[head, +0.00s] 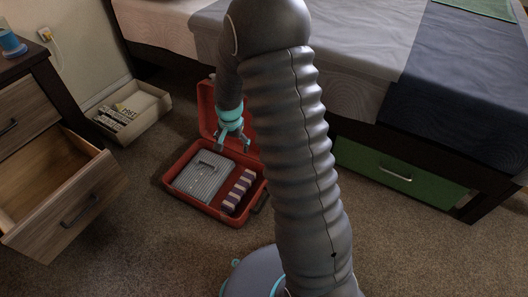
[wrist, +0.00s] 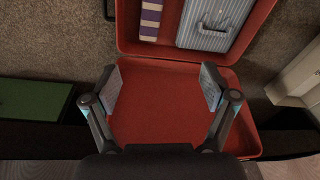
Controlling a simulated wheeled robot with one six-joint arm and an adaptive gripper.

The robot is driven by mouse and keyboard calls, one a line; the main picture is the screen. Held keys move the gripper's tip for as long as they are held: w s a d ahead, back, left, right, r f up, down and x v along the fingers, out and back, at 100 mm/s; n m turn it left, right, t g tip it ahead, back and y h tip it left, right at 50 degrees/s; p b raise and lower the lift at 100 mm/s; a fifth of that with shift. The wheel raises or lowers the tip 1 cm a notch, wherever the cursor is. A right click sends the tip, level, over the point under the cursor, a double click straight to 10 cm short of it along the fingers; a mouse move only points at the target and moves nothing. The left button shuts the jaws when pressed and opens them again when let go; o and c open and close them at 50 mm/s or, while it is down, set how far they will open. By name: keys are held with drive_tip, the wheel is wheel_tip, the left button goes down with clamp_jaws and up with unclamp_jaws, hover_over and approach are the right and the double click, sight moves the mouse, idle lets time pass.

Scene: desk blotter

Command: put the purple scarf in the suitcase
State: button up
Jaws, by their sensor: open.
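The red suitcase (head: 171,170) lies open on the carpet, its lid raised at the back. The purple scarf (head: 238,193), with pale stripes, lies inside its base at the right. It also shows at the top of the wrist view (wrist: 151,20). My gripper (head: 233,146) is open and empty, above the suitcase near its raised lid. In the wrist view my gripper (wrist: 163,88) has its fingers spread over the bare red inside of the lid, apart from the scarf.
A grey ribbed item (head: 204,176) lies in the suitcase left of the scarf. A pale box (head: 130,111) stands on the floor behind left. An open wooden drawer (head: 65,190) juts out at left. The bed (head: 350,55) with a green drawer (head: 390,168) stands behind. Carpet in front is clear.

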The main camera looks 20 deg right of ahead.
drive_tip(key=s+r+n+t, duration=0.1)
drive_tip(key=s+r+n, duration=0.1)
drive_tip(key=s+r, duration=0.6)
drive_tip(key=s+r+n+t, duration=0.15)
drive_tip(key=s+r, duration=0.25)
drive_tip(key=r, duration=0.9)
drive_tip(key=s+r+n+t, duration=0.1)
drive_tip(key=s+r+n, duration=0.1)
drive_tip(key=s, duration=0.6)
drive_tip(key=s+r+n, duration=0.2)
drive_tip(key=s+r, duration=0.2)
drive_tip(key=s, duration=0.5)
drive_tip(key=shift+a+r+t, duration=0.2)
drive_tip(key=shift+a+t, duration=0.05)
drive_tip(key=shift+t, duration=0.1)
